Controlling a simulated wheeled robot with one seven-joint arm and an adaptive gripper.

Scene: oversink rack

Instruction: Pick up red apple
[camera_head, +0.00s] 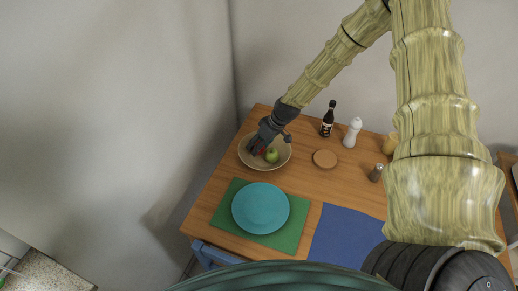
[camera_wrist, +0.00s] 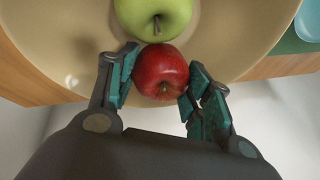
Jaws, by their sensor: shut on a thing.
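The red apple (camera_wrist: 161,72) lies between the two fingers of my gripper (camera_wrist: 160,86) in the wrist view, with a finger against each side. My gripper is shut on it, over the near part of a beige bowl (camera_wrist: 232,40). A green apple (camera_wrist: 150,14) is right beside the red one in the bowl. In the head view my gripper (camera_head: 257,146) reaches down into the bowl (camera_head: 281,160) at the table's far left. The green apple (camera_head: 272,156) shows there, and only a small patch of the red apple (camera_head: 263,152) is visible.
A teal plate (camera_head: 260,208) on a green mat (camera_head: 228,213) lies in front of the bowl. A round wooden coaster (camera_head: 325,158), dark bottle (camera_head: 328,119), white shaker (camera_head: 352,133) and dark shaker (camera_head: 376,173) stand right. A blue mat (camera_head: 345,238) lies front right.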

